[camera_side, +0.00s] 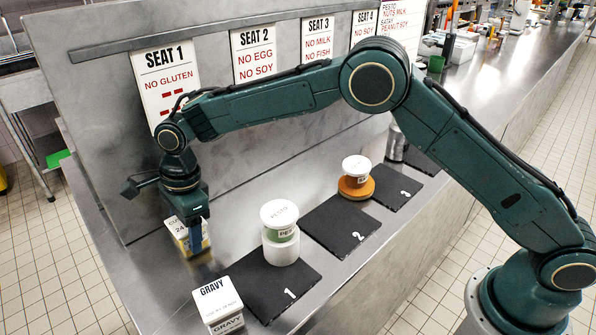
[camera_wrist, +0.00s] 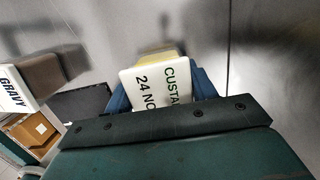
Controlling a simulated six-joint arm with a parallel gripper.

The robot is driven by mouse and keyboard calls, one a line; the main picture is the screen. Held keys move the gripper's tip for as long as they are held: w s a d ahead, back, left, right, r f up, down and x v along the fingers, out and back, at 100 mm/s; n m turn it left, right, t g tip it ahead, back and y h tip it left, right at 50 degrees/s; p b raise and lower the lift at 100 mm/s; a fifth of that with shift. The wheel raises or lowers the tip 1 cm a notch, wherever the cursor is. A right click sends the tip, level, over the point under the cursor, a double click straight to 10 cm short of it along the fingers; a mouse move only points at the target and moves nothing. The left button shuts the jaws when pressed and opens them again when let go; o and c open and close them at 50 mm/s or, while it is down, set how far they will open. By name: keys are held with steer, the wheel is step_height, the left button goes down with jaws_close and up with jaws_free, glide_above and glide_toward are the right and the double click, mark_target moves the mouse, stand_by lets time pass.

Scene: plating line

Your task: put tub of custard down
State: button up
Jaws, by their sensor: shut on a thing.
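The tub of custard (camera_wrist: 160,85) has a white lid with dark lettering and a yellowish side. My gripper (camera_side: 197,232) is shut on it, with a blue finger on each side in the wrist view. In the side view the tub (camera_side: 180,232) is upright at the left end of the steel counter, left of mat 1, and partly hidden by my gripper. I cannot tell whether its base touches the counter.
A gravy box (camera_side: 217,303) stands at the front left. A pesto tub (camera_side: 279,214) sits on a white stand on mat 1 (camera_side: 300,290). Mat 2 (camera_side: 335,230) has another tub (camera_side: 356,167) on an orange stand. Allergy signs (camera_side: 165,80) line the back panel.

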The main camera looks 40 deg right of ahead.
steer(key=shift+f, duration=0.1)
steer(key=o, duration=1.1)
steer(key=r, duration=0.4)
steer(key=d+r, duration=0.1)
steer(key=r, duration=0.6)
steer(key=shift+d+r, duration=0.3)
steer(key=shift+d, duration=0.05)
steer(key=shift+r, duration=0.3)
steer(key=shift+d, duration=0.1)
